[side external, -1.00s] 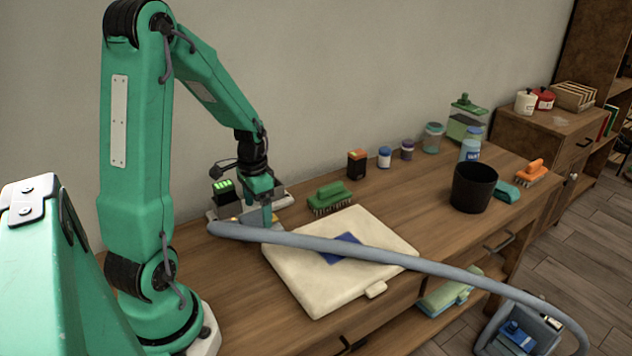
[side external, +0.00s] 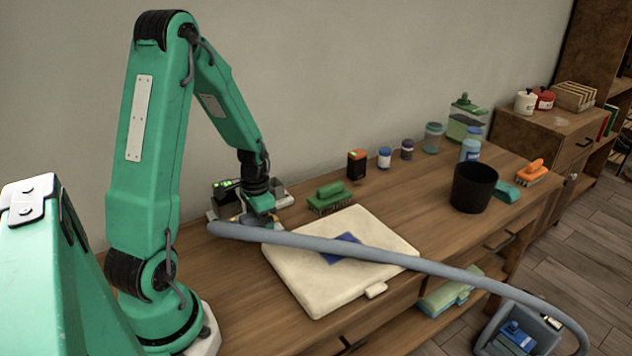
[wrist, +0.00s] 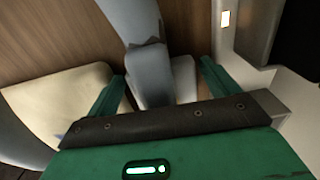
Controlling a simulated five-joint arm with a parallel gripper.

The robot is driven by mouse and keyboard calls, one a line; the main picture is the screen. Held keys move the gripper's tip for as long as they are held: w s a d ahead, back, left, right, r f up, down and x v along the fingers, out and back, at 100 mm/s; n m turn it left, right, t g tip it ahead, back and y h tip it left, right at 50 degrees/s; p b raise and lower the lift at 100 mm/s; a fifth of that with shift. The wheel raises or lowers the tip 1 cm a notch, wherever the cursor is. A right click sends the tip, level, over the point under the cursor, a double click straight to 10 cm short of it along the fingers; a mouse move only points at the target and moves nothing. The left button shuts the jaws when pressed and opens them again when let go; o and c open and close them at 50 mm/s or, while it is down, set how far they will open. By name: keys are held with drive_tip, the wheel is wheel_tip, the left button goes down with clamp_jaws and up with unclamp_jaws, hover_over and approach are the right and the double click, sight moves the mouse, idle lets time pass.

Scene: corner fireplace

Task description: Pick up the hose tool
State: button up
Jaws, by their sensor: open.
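The hose tool is a grey-blue tube. In the side view its long hose (side external: 330,243) runs from beside my gripper across a cream case and down off the bench's front right. In the wrist view a grey piece of the tool (wrist: 145,30) comes down from the top edge to between my fingers. My gripper (side external: 262,218) is low over the bench at the hose's left end, and its fingertips are partly hidden there. In the wrist view my gripper (wrist: 162,75) is open, one green finger on each side of the grey piece. I cannot tell whether they touch it.
The cream case (side external: 300,280) with a blue patch lies in front, under the hose. A dark and pale device (side external: 278,195) stands close behind my gripper. A green brush (side external: 328,198), small jars and a black bin (side external: 473,188) stand further right. The hose end reaches a grey bin (side external: 525,330).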

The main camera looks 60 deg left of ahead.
idle(0.4)
drive_tip(key=c, duration=0.9)
drive_tip(key=shift+r, duration=0.2)
drive_tip(key=shift+r, duration=0.95)
wheel_tip(320, 180, up, 2)
drive_tip(key=shift+w+r, duration=0.1)
drive_tip(key=d+r, duration=0.2)
drive_tip(key=d, duration=0.2)
drive_tip(key=d+r, duration=0.2)
drive_tip(key=d, duration=0.1)
drive_tip(key=w+d+r, duration=0.1)
drive_tip(key=d+r, duration=0.1)
drive_tip(key=d, duration=0.2)
drive_tip(key=shift+d+r, duration=0.3)
